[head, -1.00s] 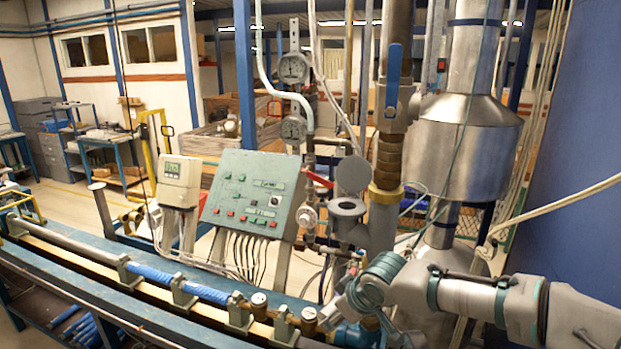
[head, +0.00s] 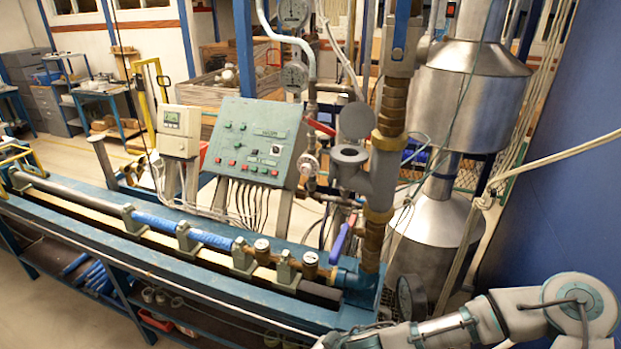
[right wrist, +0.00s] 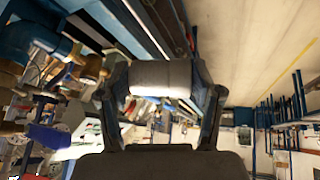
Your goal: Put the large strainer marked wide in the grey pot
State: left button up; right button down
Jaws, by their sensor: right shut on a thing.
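The grey pot (head: 350,156) is an open-topped strainer body on the pipework right of the control panel. Its round grey lid (head: 356,121) stands raised behind the opening. In the right wrist view my right gripper (right wrist: 163,84) is shut on a pale grey cylinder (right wrist: 160,70), which lies crosswise between the fingertips. I cannot read any mark on it, so I cannot tell whether it is the strainer marked wide. In the head view my right arm reaches along the bottom right, below and right of the pot, and its gripper end is cut off. My left gripper is not in view.
A blue bench (head: 100,222) carries a horizontal pipe run. Under it, a shelf holds several small round parts (head: 162,299) and a red tray (head: 154,320). A brass pipe column (head: 390,130) and large steel vessel (head: 465,95) stand right of the pot.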

jog(key=w+d+f+m+t+h, duration=0.1)
jog(key=w+d+f+m+h, duration=0.15)
jog(key=d+f+m, duration=0.35)
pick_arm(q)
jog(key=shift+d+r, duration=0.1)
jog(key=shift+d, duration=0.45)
pick_arm(e)
jog(key=w+d+f+m+h, duration=0.1)
jog(key=d+m+h, duration=0.2)
jog(key=d, duration=0.8)
jog(key=shift+w+f+m, duration=0.25)
jog(key=shift+w+m, duration=0.15)
jog(key=shift+m, duration=0.4)
